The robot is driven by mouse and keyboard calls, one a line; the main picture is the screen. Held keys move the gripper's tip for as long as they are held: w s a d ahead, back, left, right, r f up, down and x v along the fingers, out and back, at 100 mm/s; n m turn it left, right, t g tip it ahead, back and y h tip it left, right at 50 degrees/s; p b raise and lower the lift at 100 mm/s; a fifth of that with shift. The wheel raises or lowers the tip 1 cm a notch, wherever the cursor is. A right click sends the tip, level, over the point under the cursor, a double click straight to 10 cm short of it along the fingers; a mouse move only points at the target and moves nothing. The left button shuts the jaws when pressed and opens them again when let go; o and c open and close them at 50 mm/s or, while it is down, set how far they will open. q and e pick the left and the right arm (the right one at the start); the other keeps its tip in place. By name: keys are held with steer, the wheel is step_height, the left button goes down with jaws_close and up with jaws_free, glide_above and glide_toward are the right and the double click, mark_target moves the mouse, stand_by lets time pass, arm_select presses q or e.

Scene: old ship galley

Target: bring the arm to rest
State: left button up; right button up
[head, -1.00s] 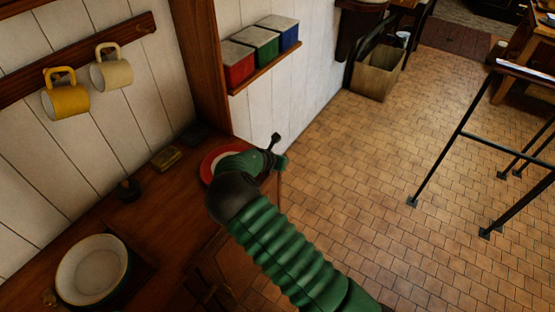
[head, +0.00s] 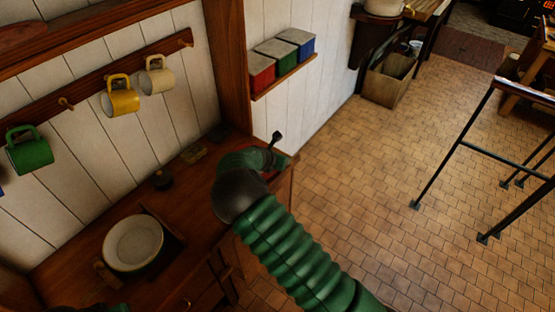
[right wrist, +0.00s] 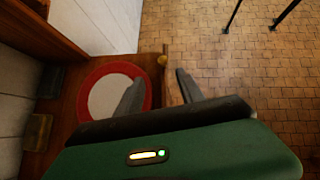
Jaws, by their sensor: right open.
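My right arm, green and ribbed, reaches from the bottom right over the wooden counter (head: 85,235) in the head view. Its gripper (head: 277,148) is at the counter's far right corner, mostly hidden behind the wrist. In the right wrist view the gripper (right wrist: 159,78) has its two grey fingers apart with nothing between them. A red-rimmed white plate (right wrist: 97,102) lies on the counter below, partly covered by the left finger; whether the gripper touches it cannot be told. My left gripper does not show.
A white bowl (head: 133,243) stands on the counter. Green, yellow (head: 122,97) and cream mugs hang on a wall rail. Red, green and blue boxes (head: 297,42) sit on a shelf. A wooden bin (head: 388,82) and a black metal frame (head: 455,140) stand right; tiled floor between is clear.

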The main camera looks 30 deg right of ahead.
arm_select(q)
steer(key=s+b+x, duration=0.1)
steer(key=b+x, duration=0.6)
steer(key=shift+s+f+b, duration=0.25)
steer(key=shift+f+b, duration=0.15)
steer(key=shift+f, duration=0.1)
arm_select(e)
steer(key=s+a+m+y, duration=0.2)
steer(key=s+a+m, duration=0.4)
steer(key=s+m, duration=0.2)
steer(key=s+a+m+g+y, duration=0.1)
steer(key=s+a+m+y, duration=0.2)
steer(key=s+a+m, duration=0.3)
steer(key=s+a+m+g+y, duration=0.1)
steer(key=s+a+m, duration=0.6)
steer(key=s, duration=0.8)
steer(key=m+y, duration=0.1)
steer(key=m, duration=0.2)
steer(key=shift+s+m+y, duration=0.15)
steer(key=shift+m+y, duration=0.15)
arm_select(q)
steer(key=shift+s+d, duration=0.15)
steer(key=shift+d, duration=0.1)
arm_select(e)
steer(key=shift+s+d, duration=0.1)
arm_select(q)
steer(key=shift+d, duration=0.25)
arm_select(e)
steer(key=shift+d+f, duration=0.15)
steer(key=shift+d, duration=0.05)
